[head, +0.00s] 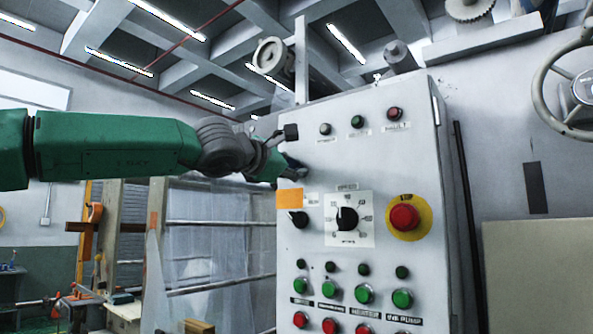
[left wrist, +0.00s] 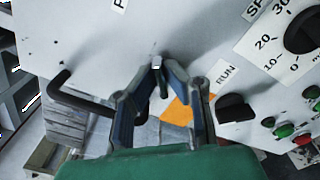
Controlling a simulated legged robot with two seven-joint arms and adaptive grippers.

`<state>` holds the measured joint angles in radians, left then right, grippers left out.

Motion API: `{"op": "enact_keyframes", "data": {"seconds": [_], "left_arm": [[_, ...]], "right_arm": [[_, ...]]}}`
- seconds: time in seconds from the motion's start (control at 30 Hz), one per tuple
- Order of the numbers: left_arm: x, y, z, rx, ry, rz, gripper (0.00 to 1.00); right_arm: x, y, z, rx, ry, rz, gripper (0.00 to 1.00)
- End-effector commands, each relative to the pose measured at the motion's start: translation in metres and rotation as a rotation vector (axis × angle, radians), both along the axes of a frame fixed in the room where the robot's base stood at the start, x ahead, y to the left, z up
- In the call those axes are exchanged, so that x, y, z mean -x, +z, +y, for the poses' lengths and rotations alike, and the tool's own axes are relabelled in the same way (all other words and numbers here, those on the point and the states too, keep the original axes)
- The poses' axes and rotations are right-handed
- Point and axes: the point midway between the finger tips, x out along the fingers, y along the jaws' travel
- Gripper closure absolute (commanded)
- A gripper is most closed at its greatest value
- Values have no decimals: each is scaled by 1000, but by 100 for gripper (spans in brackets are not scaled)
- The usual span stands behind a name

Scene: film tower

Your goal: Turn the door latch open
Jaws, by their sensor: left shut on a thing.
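My left gripper (head: 291,171) reaches in from the left to the upper left edge of the grey control cabinet (head: 375,165). In the left wrist view, its fingertips (left wrist: 158,72) are closed together at the cabinet face. They grip a small dark piece with a pale end (left wrist: 157,63), which looks like the door latch; most of it is hidden by the fingers. A black L-shaped handle (left wrist: 82,101) stands out beside the left finger, apart from the fingertips. It also shows in the head view (head: 290,131), above the gripper. My right gripper is not in view.
An orange label (head: 290,199) and a black knob (head: 298,219) sit just below the gripper. A dial (head: 347,218), a red emergency button (head: 404,217) and several push buttons cover the cabinet front. A frame with metal bars (head: 215,222) stands left of the cabinet.

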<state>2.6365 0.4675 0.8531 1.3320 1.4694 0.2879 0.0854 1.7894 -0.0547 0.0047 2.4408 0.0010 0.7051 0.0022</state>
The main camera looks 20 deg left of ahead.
Motion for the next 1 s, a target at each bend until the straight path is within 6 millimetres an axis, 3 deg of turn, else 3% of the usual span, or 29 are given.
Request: {"op": "enact_keyframes", "data": {"seconds": [0.6, 1.0], "left_arm": [[-1, -8, -2, -505, -2, -173, 100], [-1, -9, -2, -651, -3, -225, 100]], "right_arm": [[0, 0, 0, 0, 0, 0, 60], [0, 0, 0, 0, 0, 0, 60]]}}
